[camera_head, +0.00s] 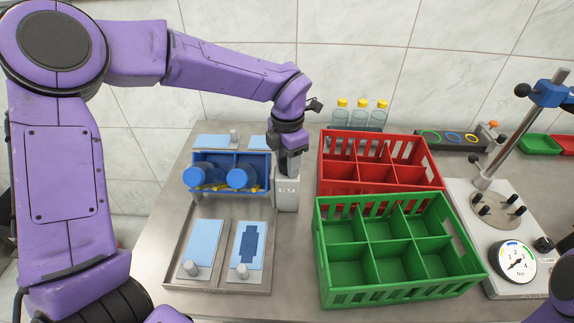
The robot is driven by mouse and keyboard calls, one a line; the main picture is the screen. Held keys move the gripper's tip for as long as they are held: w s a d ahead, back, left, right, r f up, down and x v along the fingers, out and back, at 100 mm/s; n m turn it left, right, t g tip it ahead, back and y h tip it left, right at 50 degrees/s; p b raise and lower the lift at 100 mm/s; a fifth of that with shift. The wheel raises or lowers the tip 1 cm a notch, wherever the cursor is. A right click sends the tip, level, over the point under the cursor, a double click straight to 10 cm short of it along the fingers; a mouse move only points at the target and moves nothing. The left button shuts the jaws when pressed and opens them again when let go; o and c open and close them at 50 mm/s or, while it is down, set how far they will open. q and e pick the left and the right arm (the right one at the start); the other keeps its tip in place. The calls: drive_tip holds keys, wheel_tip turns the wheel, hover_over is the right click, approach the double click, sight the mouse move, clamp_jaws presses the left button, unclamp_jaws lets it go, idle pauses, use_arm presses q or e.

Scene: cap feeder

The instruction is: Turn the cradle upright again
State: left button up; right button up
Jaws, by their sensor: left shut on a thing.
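The blue cradle (262,166) stands at the back of the metal tray, left of centre. Two blue round-ended containers (193,176) (241,178) lie tipped toward the front in it, with small yellow pieces around their lower edges. A pale grey post (286,196) with lettering stands at the cradle's right end. My left gripper (290,164) points down at the top of this post and is shut on what seems to be the cradle's handle; its fingers hide most of the grip. My right gripper is out of view; only purple arm parts show at the lower right.
The metal tray (214,286) holds light blue plates with knobs. A red crate (385,187) and a green crate (400,284) stand right of the post. Several yellow-capped bottles (360,119) stand behind. A gauge stand (484,250) is at the far right.

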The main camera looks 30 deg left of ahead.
use_arm(q)
drive_tip(key=o, duration=1)
drive_tip(key=shift+f, duration=0.1)
